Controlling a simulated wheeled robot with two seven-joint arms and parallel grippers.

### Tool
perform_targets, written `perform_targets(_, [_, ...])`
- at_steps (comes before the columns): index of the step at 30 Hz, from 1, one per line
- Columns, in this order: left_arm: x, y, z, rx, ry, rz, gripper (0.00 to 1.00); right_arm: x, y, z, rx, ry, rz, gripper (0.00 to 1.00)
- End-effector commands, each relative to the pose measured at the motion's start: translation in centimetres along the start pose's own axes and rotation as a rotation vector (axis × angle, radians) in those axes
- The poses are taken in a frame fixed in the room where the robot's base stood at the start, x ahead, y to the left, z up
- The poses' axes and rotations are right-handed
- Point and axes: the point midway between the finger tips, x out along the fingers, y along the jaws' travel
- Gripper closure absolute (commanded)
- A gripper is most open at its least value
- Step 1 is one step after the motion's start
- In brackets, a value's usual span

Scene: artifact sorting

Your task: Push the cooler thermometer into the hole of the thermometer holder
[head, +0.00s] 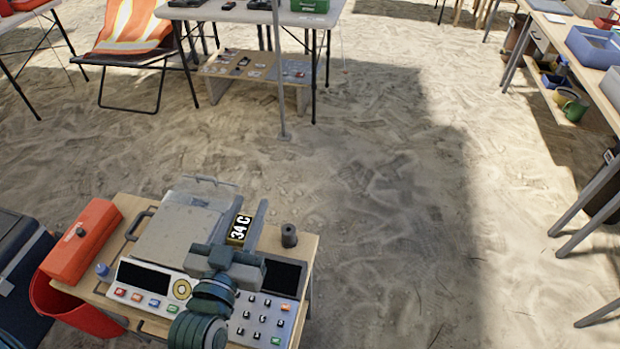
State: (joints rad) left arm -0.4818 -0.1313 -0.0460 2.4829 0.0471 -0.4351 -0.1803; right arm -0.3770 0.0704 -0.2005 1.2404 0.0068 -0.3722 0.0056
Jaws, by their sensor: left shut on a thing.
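A thermometer with a dark display reading "34 C" (239,229) shows just beyond my left gripper (229,250), beside the grey box of a machine. My left gripper is shut on it above the machine's keypad panel; the fingers hide its lower part. A small dark cylinder (289,236) stands upright on the wooden table to the right. I cannot tell for certain which part is the thermometer holder, and no hole is clearly visible. My right gripper is out of view.
The grey machine (183,232) with coloured buttons covers most of the small wooden table (301,251). A red toolbox (85,240) and a red bin (72,309) are at the left. Open sand lies beyond; other tables stand at the back and right.

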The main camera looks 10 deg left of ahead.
Motion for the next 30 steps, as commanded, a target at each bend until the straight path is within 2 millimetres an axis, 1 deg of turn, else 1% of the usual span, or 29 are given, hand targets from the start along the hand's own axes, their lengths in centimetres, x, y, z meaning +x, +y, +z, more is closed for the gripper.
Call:
perform_targets(11, [0.0, 0.0, 0.0, 0.0, 0.0, 0.0, 0.91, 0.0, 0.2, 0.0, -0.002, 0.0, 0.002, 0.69])
perform_targets(12, [0.0, 0.0, 0.0, 0.0, 0.0, 0.0, 0.91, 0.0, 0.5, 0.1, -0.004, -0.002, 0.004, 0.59])
perform_targets(14, [0.0, 0.0, 0.0, 0.0, 0.001, 0.002, 0.91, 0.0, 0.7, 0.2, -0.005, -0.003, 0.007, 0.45])
perform_targets(15, [0.1, 0.1, 0.0, 0.0, 0.001, 0.005, 0.91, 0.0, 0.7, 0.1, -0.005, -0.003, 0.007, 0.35])
perform_targets(16, [0.2, 0.2, 0.0, 0.0, 0.001, 0.009, 0.91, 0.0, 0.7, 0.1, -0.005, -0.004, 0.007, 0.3])
perform_targets(20, [0.8, 0.8, 0.0, 0.002, 0.004, 0.04, 0.91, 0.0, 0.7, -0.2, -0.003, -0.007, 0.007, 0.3])
perform_targets(23, [1.6, 1.8, 0.0, 0.005, 0.005, 0.086, 0.91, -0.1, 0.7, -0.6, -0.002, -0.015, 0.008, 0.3])
perform_targets(30, [4.4, 5.3, 0.2, 0.008, 0.005, 0.267, 0.91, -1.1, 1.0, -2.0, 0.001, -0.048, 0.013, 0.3])
